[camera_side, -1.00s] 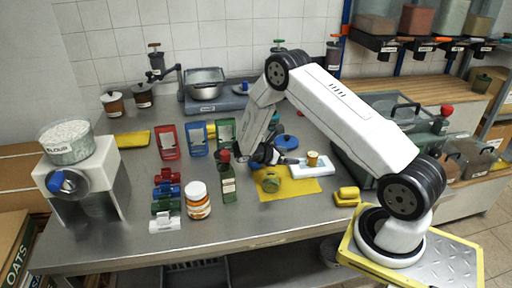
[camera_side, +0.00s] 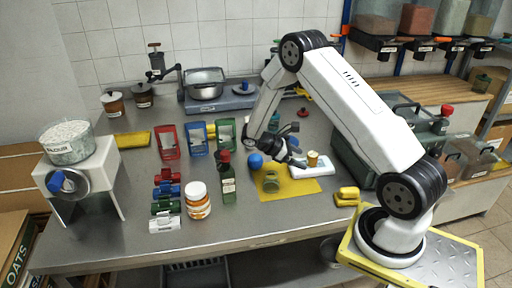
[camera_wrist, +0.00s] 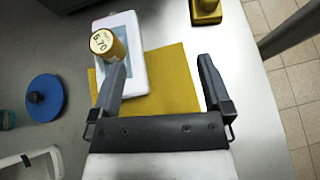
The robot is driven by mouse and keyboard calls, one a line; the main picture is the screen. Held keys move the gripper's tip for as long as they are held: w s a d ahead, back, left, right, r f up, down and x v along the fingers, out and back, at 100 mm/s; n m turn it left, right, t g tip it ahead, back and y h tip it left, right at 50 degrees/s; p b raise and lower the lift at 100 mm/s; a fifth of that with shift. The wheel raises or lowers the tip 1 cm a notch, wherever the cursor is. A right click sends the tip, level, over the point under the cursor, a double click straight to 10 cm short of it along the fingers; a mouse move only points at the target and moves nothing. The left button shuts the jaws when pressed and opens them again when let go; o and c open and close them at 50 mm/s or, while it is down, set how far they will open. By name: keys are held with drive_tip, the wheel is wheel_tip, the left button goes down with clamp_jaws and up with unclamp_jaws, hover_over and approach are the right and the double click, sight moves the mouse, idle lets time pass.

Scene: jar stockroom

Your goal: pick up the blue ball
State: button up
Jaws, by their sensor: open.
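The blue ball (camera_side: 255,160) rests on the steel bench in the side view, at the left back corner of the yellow mat (camera_side: 299,189). My gripper (camera_side: 300,163) hangs to the right of the ball, close to the small white scale, and is apart from the ball. In the wrist view my gripper (camera_wrist: 162,68) has its two fingers spread with nothing between them, above the yellow mat (camera_wrist: 168,85). The ball is not visible in the wrist view.
A small cylinder (camera_side: 312,158) stands on the white scale (camera_side: 322,170). A dark bottle (camera_side: 227,180) stands left of the ball. A blue lid (camera_wrist: 44,98) lies left in the wrist view.

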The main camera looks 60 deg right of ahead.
drive_tip(key=s+a+f+m+y, duration=0.1)
drive_tip(key=a+m+y, duration=0.2)
drive_tip(key=m+y, duration=0.1)
drive_tip(key=s+a+f+m+t+y, duration=0.1)
drive_tip(key=a+m+y, duration=0.2)
drive_tip(key=m+y, duration=0.1)
drive_tip(key=a+f+m+t+y, duration=0.1)
drive_tip(key=a+m+y, duration=0.2)
drive_tip(key=m+y, duration=0.2)
drive_tip(key=shift+s+a+f+m, duration=0.1)
drive_tip(key=shift+s+a+m, duration=0.3)
drive_tip(key=shift+m, duration=0.3)
drive_tip(key=w+a+m+t+y, duration=0.2)
drive_tip(key=w+m+t+y, duration=0.15)
drive_tip(key=m+t, duration=0.2)
wheel_tip(320, 180, up, 6)
drive_tip(key=m+t+h, duration=0.6)
drive_tip(key=m+t, duration=0.9)
drive_tip(key=m, duration=0.8)
hover_over(260, 157)
drive_tip(key=s, duration=0.5)
drive_tip(key=f, duration=0.2)
drive_tip(key=d+f, duration=0.1)
drive_tip(key=f, duration=0.5)
drive_tip(key=shift+d+f, duration=0.2)
drive_tip(key=shift+f, duration=0.45)
drive_tip(key=shift+x, duration=1.35)
